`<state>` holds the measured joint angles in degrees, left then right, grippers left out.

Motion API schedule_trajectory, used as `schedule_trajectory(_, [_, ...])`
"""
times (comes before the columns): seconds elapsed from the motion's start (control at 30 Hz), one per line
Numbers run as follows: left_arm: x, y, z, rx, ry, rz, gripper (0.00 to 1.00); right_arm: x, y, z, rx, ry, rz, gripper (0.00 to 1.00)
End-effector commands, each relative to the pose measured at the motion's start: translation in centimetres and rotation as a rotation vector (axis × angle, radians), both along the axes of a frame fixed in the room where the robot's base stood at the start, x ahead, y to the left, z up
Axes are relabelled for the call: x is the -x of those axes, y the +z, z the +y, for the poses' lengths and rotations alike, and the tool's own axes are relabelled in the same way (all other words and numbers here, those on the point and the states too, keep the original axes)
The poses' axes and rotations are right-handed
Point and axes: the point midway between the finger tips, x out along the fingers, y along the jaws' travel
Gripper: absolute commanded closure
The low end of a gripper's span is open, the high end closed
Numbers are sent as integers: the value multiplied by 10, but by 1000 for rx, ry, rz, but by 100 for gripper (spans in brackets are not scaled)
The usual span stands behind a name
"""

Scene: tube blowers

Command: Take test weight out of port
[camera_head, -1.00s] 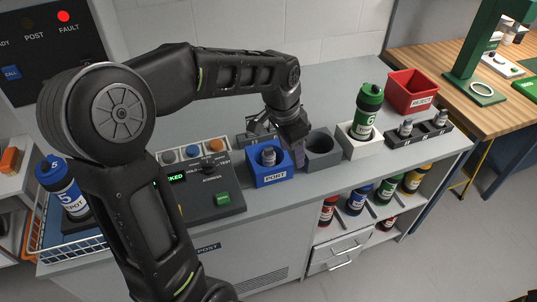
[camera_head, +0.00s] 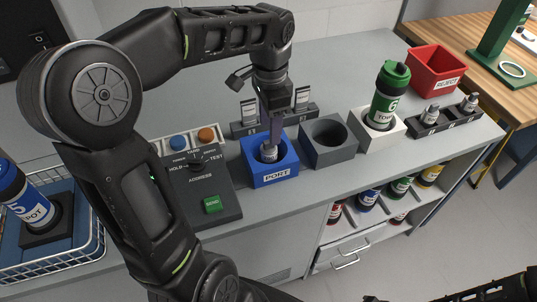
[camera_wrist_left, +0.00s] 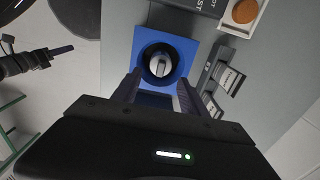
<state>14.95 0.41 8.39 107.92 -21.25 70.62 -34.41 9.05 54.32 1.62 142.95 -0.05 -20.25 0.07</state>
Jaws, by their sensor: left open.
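The test weight (camera_head: 269,153), a small grey cylinder with a pale top, stands in the round hole of the blue block marked PORT (camera_head: 272,176). In the left wrist view the weight (camera_wrist_left: 160,65) sits inside the dark ring of the blue port (camera_wrist_left: 186,48). My left gripper (camera_head: 272,138) is open and points down right above the weight, partly hiding it. In the wrist view its fingers lie apart, just short of the weight; I cannot tell whether they touch it. A dark part of my right arm (camera_head: 495,290) shows at the lower right; its fingers are unclear.
A grey empty holder (camera_head: 328,152) stands right of the port, then a white holder with a green bottle (camera_head: 388,95) and a red reject bin (camera_head: 436,72). The control panel (camera_head: 205,185) is at left. A dark rack with cards (camera_head: 247,113) stands close behind the port.

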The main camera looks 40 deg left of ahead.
Motion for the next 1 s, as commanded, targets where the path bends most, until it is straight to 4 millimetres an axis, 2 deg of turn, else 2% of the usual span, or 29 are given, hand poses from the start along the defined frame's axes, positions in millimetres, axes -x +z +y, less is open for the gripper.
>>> schedule_trajectory(0.03, [0, -4, 0, 1, 0, -1, 49, 0, -4, 0, -1, 0, -1, 64])
schedule_trajectory(0.37, [0, -3, 0, 0, 0, 0, 49, 0, -2, 0, -1, 0, -1, 64])
schedule_trajectory(0.63, [0, -27, 0, 1, 1, 1, 49, 0, -1, 0, 0, 0, -1, 64])
schedule_trajectory(1.0, [1, -31, 0, 0, 1, 1, 49, 0, 0, 0, 0, 0, -1, 64])
